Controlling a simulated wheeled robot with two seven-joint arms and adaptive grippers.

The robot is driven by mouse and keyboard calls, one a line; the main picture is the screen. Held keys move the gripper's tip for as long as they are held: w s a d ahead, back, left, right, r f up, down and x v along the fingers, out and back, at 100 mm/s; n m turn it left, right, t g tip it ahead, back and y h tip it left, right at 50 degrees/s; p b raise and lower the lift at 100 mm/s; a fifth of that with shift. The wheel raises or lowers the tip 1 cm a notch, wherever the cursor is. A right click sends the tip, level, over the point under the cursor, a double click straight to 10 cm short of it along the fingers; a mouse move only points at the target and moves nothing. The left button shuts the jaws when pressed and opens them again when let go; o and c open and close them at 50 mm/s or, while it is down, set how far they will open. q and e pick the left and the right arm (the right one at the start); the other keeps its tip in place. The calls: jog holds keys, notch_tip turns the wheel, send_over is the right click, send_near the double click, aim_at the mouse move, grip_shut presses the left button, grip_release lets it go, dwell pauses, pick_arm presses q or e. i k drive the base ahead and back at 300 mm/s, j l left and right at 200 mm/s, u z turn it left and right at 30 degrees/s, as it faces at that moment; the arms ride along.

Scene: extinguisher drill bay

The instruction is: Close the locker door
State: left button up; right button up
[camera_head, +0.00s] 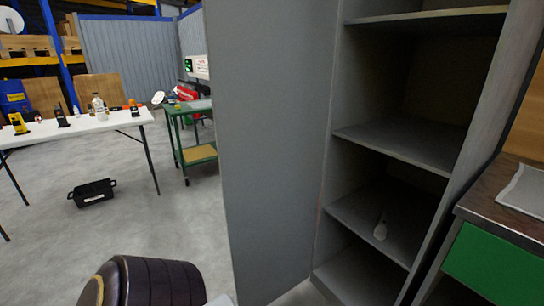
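The grey locker (395,148) stands at the right of the head view with its inside and several shelves showing. Its tall grey locker door (268,150) stands wide open, hinged on the locker's left side. A small pale object (380,228) sits on a lower shelf; the other shelves in view look empty. A dark rounded part of my own arm shows at the bottom left, in front of the door's lower left. Neither gripper's fingers show, and no contact with the door is visible.
A green-drawered workbench (500,262) stands close on the locker's right. A white table (80,127) with several items, a black crate (92,192) and a green cart (190,135) stand at left. The floor (150,220) left of the door is clear.

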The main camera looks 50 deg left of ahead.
aim_at(270, 63)
jog(key=k+j, duration=0.1)
jog(key=j, duration=0.2)
jog(key=k+j+z, duration=0.1)
jog(key=j, duration=0.25)
jog(key=k+j, duration=0.15)
jog(key=j, duration=0.15)
jog(key=k+j+z, duration=0.1)
jog(key=j, duration=0.45)
jog(key=k+j+z, duration=0.1)
jog(key=j, duration=0.4)
jog(key=j+z, duration=0.1)
jog(key=j, duration=0.55)
jog(key=k+j+z, duration=0.1)
jog(key=j, duration=0.5)
jog(key=k+j+z, duration=0.1)
jog(key=j, duration=0.55)
jog(key=k+j, duration=0.3)
jog(key=j, duration=0.2)
jog(key=z, duration=0.05)
